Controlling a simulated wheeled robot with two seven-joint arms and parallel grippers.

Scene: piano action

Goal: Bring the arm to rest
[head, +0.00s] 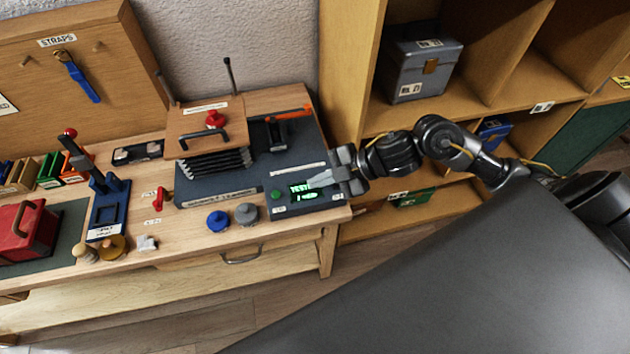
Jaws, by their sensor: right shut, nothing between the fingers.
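My right arm comes in from the right and reaches across to the right end of the workbench (190,257). My right gripper (335,179) is shut and empty. It is at the right end of a dark test device (284,209) with a lit green screen (303,196), and its fingertips overlap the screen in the picture. I cannot tell whether the fingers touch the device. My left gripper does not show.
A wooden shelf unit (347,75) with a grey box (420,65) stands behind my right arm. A blue knob (217,221) and a grey knob (246,213) are left of the device. A red box (25,232) and a blue press (108,205) stand further left.

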